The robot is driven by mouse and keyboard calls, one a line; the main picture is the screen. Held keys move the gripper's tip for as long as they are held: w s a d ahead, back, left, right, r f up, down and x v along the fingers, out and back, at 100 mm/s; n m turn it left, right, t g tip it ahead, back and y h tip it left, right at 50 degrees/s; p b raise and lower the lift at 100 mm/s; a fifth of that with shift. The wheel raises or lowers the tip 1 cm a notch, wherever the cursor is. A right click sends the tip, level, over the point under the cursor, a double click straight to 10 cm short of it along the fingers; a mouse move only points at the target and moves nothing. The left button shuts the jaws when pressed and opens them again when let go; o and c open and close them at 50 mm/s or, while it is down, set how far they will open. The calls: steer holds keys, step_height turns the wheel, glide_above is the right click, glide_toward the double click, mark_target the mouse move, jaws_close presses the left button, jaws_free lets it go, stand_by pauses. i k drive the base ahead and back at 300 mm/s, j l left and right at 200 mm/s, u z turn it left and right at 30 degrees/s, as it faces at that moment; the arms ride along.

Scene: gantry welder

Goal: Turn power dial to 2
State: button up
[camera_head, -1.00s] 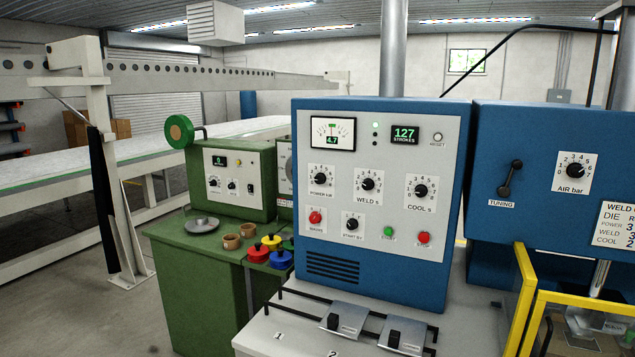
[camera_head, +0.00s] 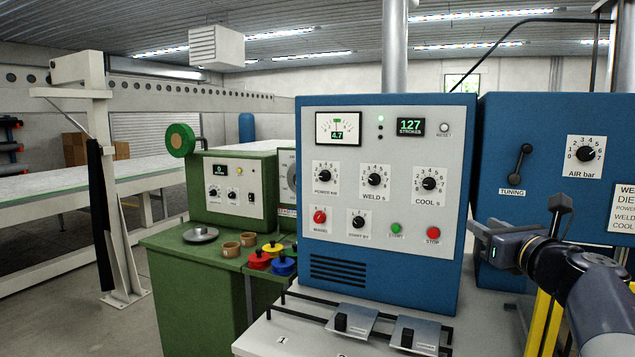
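The POWER kW dial (camera_head: 325,177) is a black round knob on a white numbered plate, at the upper left of the grey panel on the blue welder cabinet. Its pointer is too small to read surely. My gripper (camera_head: 482,238) shows at the right, in front of the gap between the two blue cabinets. It points left and stands apart from the dial, to its right and lower in the picture. Nothing shows held in it. Its fingers are seen too obliquely to tell their opening.
The WELD s dial (camera_head: 375,180) and COOL s dial (camera_head: 429,184) sit right of the POWER dial. The red MAINS knob (camera_head: 319,217), START BV dial (camera_head: 358,222), green button (camera_head: 396,228) and red button (camera_head: 433,233) lie below. Metal clamps (camera_head: 352,320) stand on the bench in front.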

mark_target(324, 176)
steer(key=j+z, duration=0.5)
steer(key=j, duration=1.7)
steer(key=i+j+z, duration=0.1)
steer(key=j, duration=0.25)
steer(key=i+j+z, duration=0.15)
steer(key=i+j, duration=0.2)
steer(key=i+j+z, duration=0.1)
steer(key=j, duration=0.25)
steer(key=i+j+z, duration=0.15)
steer(key=j, duration=0.25)
steer(key=i+j+z, duration=0.1)
steer(key=i+j, duration=0.15)
steer(key=j, duration=0.15)
steer(key=i+j, duration=0.25)
steer(key=i+l+z, duration=0.05)
